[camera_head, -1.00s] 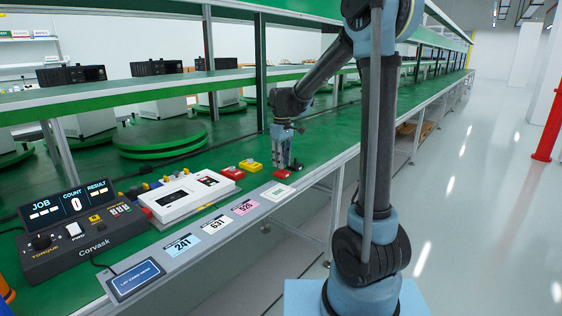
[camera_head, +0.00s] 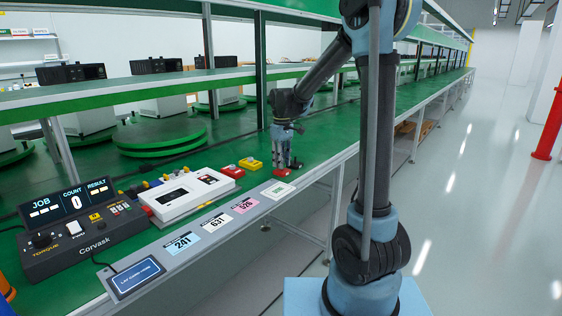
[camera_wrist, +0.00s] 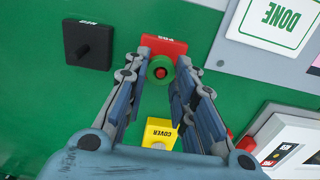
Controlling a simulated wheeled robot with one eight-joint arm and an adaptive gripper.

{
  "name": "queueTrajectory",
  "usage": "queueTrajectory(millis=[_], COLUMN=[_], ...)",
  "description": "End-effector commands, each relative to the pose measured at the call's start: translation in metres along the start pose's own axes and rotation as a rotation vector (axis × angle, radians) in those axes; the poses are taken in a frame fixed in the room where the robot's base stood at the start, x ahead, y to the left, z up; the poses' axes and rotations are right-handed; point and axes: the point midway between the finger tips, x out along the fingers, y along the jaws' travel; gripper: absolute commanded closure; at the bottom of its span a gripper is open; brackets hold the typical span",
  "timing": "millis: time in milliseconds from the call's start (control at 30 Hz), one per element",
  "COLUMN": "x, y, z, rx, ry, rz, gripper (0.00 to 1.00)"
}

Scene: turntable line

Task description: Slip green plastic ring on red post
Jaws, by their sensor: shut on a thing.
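In the wrist view, my gripper (camera_wrist: 163,68) is shut on the green ring (camera_wrist: 160,62). The red post (camera_wrist: 160,72) shows through the ring's hole, roughly centred, and its red base plate (camera_wrist: 166,44) lies just beyond. From above I cannot tell whether the ring is around the post or still over it. In the head view, my gripper (camera_head: 287,164) points down at the red base (camera_head: 282,173) near the table's front edge. The ring is too small to make out there.
A black post on a dark plate (camera_wrist: 88,45) stands left of the red base in the wrist view. A yellow COVER block (camera_wrist: 160,132) lies below it. A white device (camera_head: 188,197) and a control console (camera_head: 80,232) stand farther left on the green table.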

Motion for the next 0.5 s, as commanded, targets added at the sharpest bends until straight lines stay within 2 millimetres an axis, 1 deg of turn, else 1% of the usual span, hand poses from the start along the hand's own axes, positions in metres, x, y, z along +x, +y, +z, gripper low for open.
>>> queueTrajectory(millis=[500], x=[0.0086], y=[0.0000], z=[0.0002], rx=[0.000], ry=[0.000], rz=[0.000], gripper=[0.83])
